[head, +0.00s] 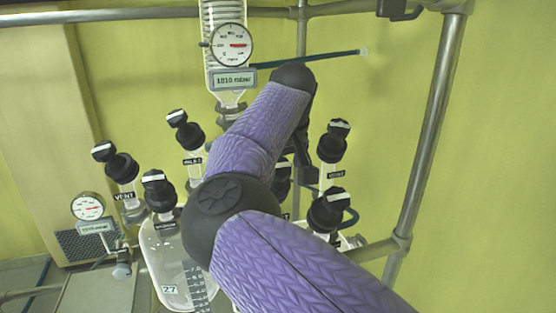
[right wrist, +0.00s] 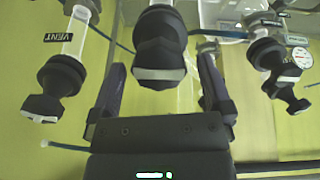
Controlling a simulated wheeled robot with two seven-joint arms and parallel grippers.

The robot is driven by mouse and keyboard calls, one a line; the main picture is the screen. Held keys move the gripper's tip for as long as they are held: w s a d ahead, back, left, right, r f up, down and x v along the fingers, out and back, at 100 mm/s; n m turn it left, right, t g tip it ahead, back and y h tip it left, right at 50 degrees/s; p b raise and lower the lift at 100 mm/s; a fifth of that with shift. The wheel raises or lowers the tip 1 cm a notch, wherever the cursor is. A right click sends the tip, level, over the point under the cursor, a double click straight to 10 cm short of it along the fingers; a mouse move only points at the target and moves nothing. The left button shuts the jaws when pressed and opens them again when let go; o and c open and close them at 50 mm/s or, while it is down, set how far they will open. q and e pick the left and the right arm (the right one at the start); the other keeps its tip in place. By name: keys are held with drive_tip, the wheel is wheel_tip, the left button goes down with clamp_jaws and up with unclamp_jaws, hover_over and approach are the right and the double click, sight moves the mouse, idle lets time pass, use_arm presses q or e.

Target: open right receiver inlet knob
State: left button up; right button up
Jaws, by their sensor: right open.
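In the right wrist view a black valve knob (right wrist: 160,50) with a white bar on its end stands between the two fingers of my right gripper (right wrist: 161,68). The fingers are spread, with a gap on each side of it. Its label is not readable. In the head view my right gripper (head: 302,145) points down among the right-hand knobs, mostly hidden behind my purple forearm. A partly hidden knob (head: 282,178) shows beside it. Two other right-hand knobs, an upper one (head: 333,140) and a lower one (head: 328,210), show more clearly. My left gripper is not in view.
Several black knobs, one marked VENT (head: 121,166), top the left glass vessel (head: 166,262). A gauge (head: 232,44) reading 1010 mbar hangs above. In the wrist view a VENT knob (right wrist: 60,76) and another knob (right wrist: 279,66) flank the gripper closely. A metal frame post (head: 428,140) stands right.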

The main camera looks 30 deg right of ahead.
drive_tip(key=shift+w+d+f, duration=0.15)
drive_tip(key=shift+w+f, duration=0.1)
drive_tip(key=shift+f, duration=0.15)
drive_tip(key=shift+s+r, duration=0.1)
drive_tip(key=shift+s, duration=0.05)
drive_tip(key=shift+c, duration=0.5)
drive_tip(key=c, duration=1.1)
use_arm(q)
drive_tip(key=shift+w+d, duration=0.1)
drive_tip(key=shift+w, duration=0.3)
use_arm(e)
drive_tip(key=shift+o, duration=0.2)
drive_tip(key=shift+n, duration=0.3)
